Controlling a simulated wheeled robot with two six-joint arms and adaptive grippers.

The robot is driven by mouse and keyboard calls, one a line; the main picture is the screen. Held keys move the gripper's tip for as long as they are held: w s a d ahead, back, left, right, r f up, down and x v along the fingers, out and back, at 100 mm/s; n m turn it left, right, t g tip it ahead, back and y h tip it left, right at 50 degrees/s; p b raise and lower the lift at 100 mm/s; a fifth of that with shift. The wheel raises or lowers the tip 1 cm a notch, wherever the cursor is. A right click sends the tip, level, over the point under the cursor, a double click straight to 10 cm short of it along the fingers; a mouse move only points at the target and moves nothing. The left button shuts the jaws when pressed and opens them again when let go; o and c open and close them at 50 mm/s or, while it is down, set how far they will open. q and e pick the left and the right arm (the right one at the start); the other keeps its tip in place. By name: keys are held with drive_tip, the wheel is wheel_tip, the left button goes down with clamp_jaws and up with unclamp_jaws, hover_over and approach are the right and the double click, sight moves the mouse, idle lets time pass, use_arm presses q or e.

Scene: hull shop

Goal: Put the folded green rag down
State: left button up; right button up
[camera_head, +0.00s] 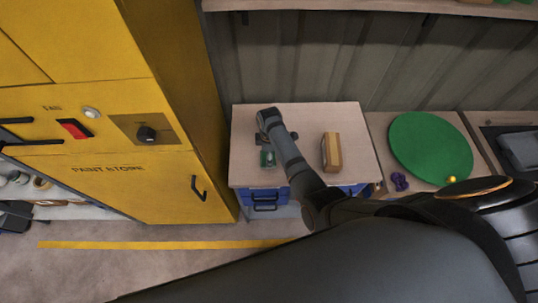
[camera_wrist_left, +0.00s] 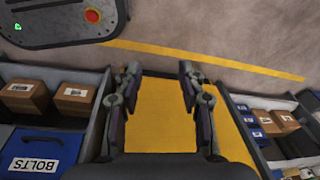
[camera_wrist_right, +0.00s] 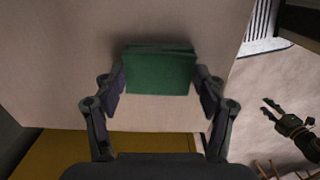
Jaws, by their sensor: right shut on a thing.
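The folded green rag (camera_wrist_right: 158,72) is between the fingers of my right gripper (camera_wrist_right: 160,85), which is shut on it. In the head view the rag (camera_head: 267,159) shows as a small green patch under the gripper, over the left part of the pale bench top (camera_head: 310,115). A dark shadow borders the rag in the right wrist view; I cannot tell whether it touches the top.
A wooden block-like object (camera_head: 332,152) stands on the bench, right of the gripper. A green disc (camera_head: 430,147) and a small purple object (camera_head: 400,181) lie farther right. A yellow paint-store cabinet (camera_head: 110,150) stands left. Bare top lies behind and between the rag and block.

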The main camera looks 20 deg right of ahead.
drive_tip(key=shift+s+d+f, duration=0.1)
drive_tip(key=shift+s+f, duration=0.05)
drive_tip(key=o, duration=0.9)
use_arm(q)
drive_tip(key=s, duration=0.5)
use_arm(e)
drive_tip(key=shift+o, duration=1.2)
drive_tip(key=shift+r, duration=0.4)
wheel_tip(320, 180, up, 7)
drive_tip(key=p, duration=0.7)
drive_tip(key=shift+f+p, duration=0.1)
drive_tip(key=shift+p, duration=0.3)
use_arm(q)
wheel_tip(320, 180, up, 8)
drive_tip(key=w, duration=0.2)
drive_tip(key=shift+r+p, duration=0.25)
drive_tip(key=shift+p, duration=0.2)
use_arm(e)
drive_tip(key=shift+r, duration=2.35)
